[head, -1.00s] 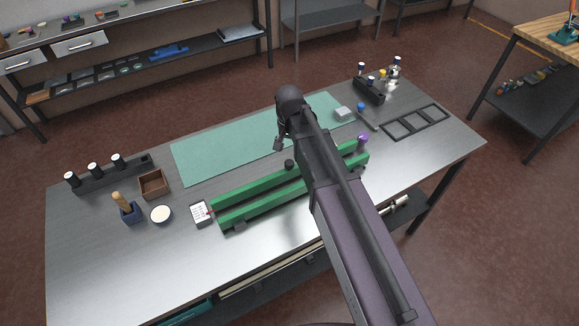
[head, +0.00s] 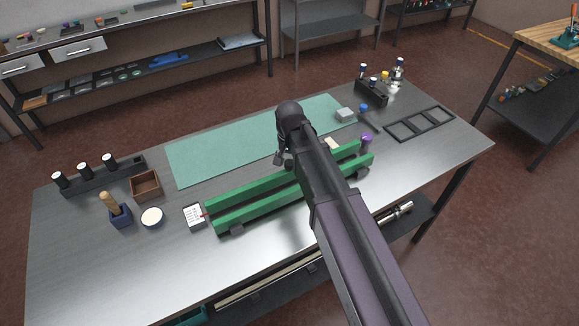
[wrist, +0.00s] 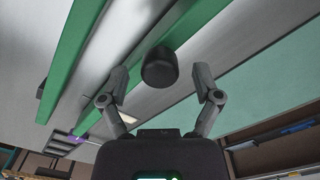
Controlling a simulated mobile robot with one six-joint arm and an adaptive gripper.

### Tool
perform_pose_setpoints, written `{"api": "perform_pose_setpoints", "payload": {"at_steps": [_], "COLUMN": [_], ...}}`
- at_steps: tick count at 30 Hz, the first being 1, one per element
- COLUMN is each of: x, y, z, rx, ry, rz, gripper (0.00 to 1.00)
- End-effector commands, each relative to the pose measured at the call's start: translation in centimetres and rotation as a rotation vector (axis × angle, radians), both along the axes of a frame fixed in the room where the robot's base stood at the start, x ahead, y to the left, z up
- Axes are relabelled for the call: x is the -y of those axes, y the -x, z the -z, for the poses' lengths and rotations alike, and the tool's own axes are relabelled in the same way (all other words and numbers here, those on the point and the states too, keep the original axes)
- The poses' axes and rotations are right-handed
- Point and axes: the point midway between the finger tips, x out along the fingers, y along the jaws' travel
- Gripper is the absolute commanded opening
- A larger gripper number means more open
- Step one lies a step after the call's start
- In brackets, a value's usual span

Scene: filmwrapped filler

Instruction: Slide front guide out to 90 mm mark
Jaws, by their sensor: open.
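Two parallel green guide rails lie across the table in the head view: a front one (head: 255,213) nearer me and a rear one (head: 250,187). Both also show in the wrist view, at upper left. A black round knob (wrist: 160,67) stands just beyond the rear rail; in the head view it (head: 289,164) is partly beside my gripper. My gripper (wrist: 158,88) is open, its two fingers on either side of the knob with gaps; contact is not visible. A white card with markings (head: 194,216), perhaps the scale, lies at the rails' left end with a red mark beside it.
A green mat (head: 215,155) lies behind the rails. A purple knob (head: 367,140) stands near their right end. A brown box (head: 145,184), a white-topped bowl (head: 152,217) and a blue holder (head: 120,216) stand at left. A black frame (head: 420,124) lies at right. The front table area is clear.

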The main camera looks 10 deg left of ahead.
Motion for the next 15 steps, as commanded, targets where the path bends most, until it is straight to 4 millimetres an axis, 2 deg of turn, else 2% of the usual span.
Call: {"api": "perform_pose_setpoints", "payload": {"at_steps": [4,15], "x": [0.00,0.00], "y": [0.00,0.00], "z": [0.66,0.71], "rx": [0.000,0.000], "ry": [0.000,0.000], "rz": [0.000,0.000], "gripper": [0.82,0.82]}}
